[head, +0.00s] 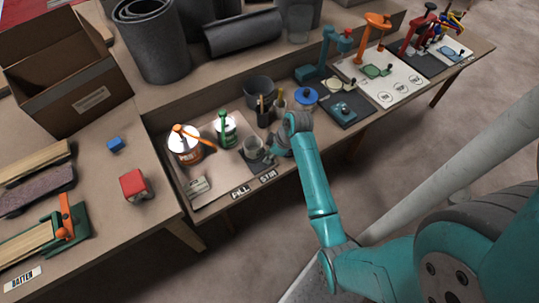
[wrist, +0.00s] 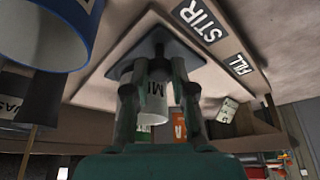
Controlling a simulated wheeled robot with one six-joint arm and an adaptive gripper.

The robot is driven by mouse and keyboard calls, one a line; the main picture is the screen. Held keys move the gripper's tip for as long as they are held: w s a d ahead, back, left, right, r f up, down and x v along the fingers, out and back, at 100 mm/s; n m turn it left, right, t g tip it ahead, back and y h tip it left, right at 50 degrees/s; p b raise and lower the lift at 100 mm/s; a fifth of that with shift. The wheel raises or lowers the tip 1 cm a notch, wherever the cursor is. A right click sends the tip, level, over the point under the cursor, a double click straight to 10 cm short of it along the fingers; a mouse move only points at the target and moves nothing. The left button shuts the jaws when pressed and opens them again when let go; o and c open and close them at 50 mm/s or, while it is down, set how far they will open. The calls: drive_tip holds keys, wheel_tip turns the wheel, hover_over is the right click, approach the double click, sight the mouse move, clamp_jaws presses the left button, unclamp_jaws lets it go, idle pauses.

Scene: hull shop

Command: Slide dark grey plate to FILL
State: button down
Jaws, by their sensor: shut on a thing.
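The dark grey plate (head: 259,163) lies flat on the bench behind the STIR label (head: 268,176). The FILL label (head: 240,191) is just left of STIR. A pale cup (head: 254,146) marked MI..., the rest hidden, stands on the plate. The wrist view looks inverted and shows the plate (wrist: 182,50), cup (wrist: 152,115), STIR label (wrist: 203,20) and FILL label (wrist: 239,65). My gripper (head: 271,150) is at the plate's right side. In the wrist view my gripper (wrist: 158,65) appears shut on a dark upright grip of the plate; its fingers partly hide the cup.
A white tin with an orange tool (head: 185,145) and a green-topped tin (head: 226,132) stand left of the cup. A dark bucket (head: 259,94) and a blue-rimmed pot (head: 305,98) stand behind. A small card (head: 197,186) lies left of FILL. The bench front edge is close.

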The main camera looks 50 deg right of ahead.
drive_tip(key=w+a, duration=0.1)
drive_tip(key=a, duration=0.3)
drive_tip(key=w+a, duration=0.1)
drive_tip(key=a, duration=0.3)
drive_tip(key=w+a, duration=0.1)
drive_tip(key=a, duration=0.3)
drive_tip(key=shift+w, duration=0.2)
drive_tip(key=c, duration=1)
unclamp_jaws()
drive_tip(key=shift+a, duration=0.1)
drive_tip(key=shift+r, duration=0.1)
drive_tip(key=v, duration=1.2)
